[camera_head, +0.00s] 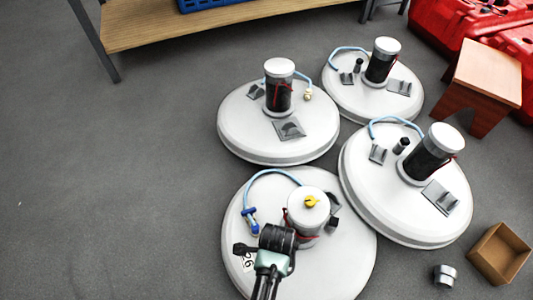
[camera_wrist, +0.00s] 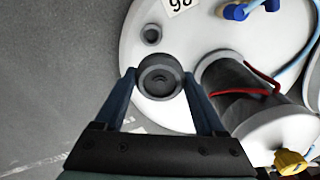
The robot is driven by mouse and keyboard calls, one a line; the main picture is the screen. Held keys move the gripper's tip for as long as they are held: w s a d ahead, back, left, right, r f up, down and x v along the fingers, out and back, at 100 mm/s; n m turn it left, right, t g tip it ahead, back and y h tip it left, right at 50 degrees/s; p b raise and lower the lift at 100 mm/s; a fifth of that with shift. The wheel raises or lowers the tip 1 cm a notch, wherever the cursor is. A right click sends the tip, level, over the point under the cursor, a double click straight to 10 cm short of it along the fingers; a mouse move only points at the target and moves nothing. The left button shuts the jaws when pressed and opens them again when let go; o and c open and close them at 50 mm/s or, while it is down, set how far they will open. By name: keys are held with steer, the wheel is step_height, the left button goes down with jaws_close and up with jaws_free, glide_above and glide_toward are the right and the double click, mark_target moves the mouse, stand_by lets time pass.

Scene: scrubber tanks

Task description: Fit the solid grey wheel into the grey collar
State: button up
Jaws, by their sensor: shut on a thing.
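My gripper (camera_wrist: 160,79) is shut on the solid grey wheel (camera_wrist: 160,76), a dark round piece with a recessed centre. Its two fingertips press on opposite sides of it. In the head view my gripper (camera_head: 246,248) and the dark wheel (camera_head: 239,248) are over the left part of the nearest white tank lid. A small grey ring, which looks like the grey collar (camera_wrist: 151,34), is on the lid, just above the wheel in the wrist view. The wheel appears apart from it. I cannot make out the collar in the head view.
The near lid (camera_head: 345,265) carries a black-and-white canister with a yellow cap (camera_head: 311,201), a blue valve (camera_head: 250,220) and a pale blue hose. Several similar tanks stand behind. A cardboard box (camera_head: 500,250) and grey cylinder (camera_head: 444,275) lie right. Floor at left is clear.

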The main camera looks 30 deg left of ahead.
steer(key=shift+s+a+f+m+b, duration=0.2)
steer(key=shift+s+f+m+b, duration=0.2)
steer(key=shift+f+b, duration=0.95)
steer(key=shift+s+a+f+m+b, duration=0.15)
steer(key=shift+s+f+m+b, duration=0.3)
steer(key=shift+f+b, duration=0.9)
steer(key=shift+s+a+f+m+b, duration=0.25)
steer(key=shift+s+f+b, duration=0.35)
steer(key=shift+f, duration=1.35)
steer(key=shift+w+f+b, duration=0.1)
steer(key=shift+f+b, duration=0.3)
steer(key=shift+f, duration=1.45)
steer(key=o, duration=1.4)
steer(key=shift+c, duration=0.2)
steer(key=shift+r, duration=0.1)
step_height(320, 180, up, 7)
steer(key=p, duration=0.8)
